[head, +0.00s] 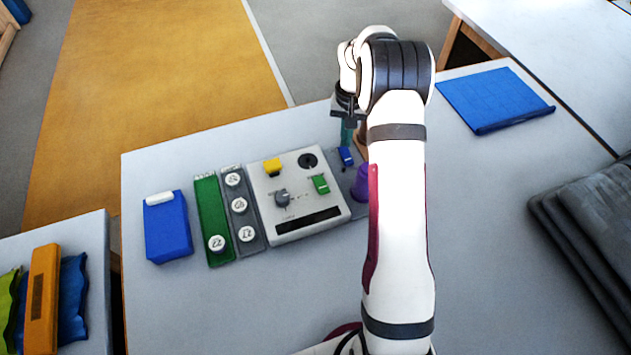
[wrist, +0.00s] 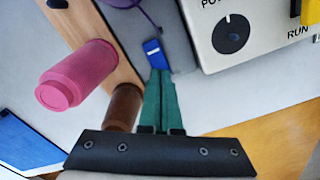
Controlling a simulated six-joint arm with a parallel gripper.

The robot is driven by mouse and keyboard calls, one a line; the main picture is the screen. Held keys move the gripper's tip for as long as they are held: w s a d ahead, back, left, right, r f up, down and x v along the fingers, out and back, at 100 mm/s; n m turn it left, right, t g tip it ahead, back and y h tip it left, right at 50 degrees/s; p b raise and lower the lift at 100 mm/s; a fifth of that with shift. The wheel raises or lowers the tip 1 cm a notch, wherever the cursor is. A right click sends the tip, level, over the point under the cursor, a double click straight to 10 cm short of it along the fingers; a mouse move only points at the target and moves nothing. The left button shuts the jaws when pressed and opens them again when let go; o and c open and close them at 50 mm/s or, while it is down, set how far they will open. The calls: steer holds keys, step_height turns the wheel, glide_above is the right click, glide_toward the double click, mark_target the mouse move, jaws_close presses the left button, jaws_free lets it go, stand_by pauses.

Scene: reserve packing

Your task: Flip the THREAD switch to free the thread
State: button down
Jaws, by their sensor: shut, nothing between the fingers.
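A small blue switch (head: 346,157) sits on a grey plate to the right of the white control box; no THREAD label is readable. In the wrist view the blue switch (wrist: 153,50) has a pale mark and lies just beyond my fingertips. My gripper (head: 347,143) points down above it, its teal fingers shut and empty. In the wrist view the fingertips of my gripper (wrist: 160,72) are very close to the switch; I cannot tell whether they touch. A purple thread (wrist: 146,14) curves near the switch.
The white control box (head: 310,217) carries a dial, a yellow switch (head: 272,166) and a green switch (head: 321,184). A pink spool (wrist: 80,72) and a brown spool (wrist: 123,106) stand on a wooden strip (wrist: 88,22). A blue mat (head: 492,98) lies at the right.

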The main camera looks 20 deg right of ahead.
steer(key=shift+f, duration=1.4)
stand_by(0.4)
steer(key=shift+r, duration=3.55)
